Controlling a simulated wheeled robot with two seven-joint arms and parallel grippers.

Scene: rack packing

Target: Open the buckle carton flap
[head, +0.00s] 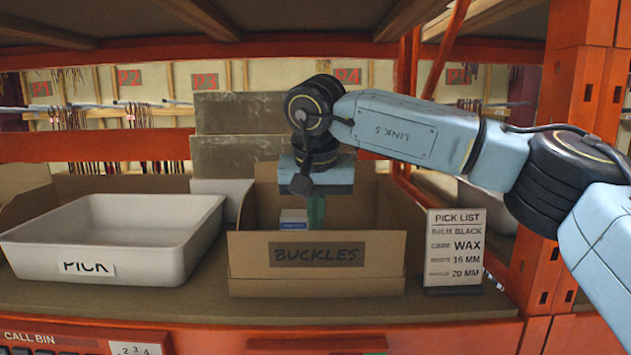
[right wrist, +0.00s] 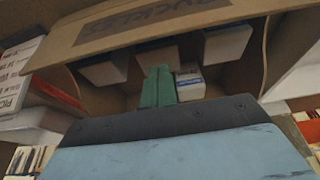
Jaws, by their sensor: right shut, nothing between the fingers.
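The buckle carton (head: 245,270) is a brown cardboard box with a dark "BUCKLES" label on its front, standing on the shelf. Its top is open toward me in the head view. The label panel also shows upside down in the right wrist view (right wrist: 180,28). My right gripper (head: 315,215) points down into the carton, behind the front panel. Its green fingers (right wrist: 158,85) are together and hold nothing. A small white and blue box (head: 293,218) is beside the fingers, and it also shows in the right wrist view (right wrist: 189,85). I cannot clearly tell a separate flap.
A white pick tray (head: 150,240) stands left of the carton. A pick list card (head: 455,250) stands to the right, near the orange upright (head: 570,90). Other pale boxes (right wrist: 228,42) lie inside the carton.

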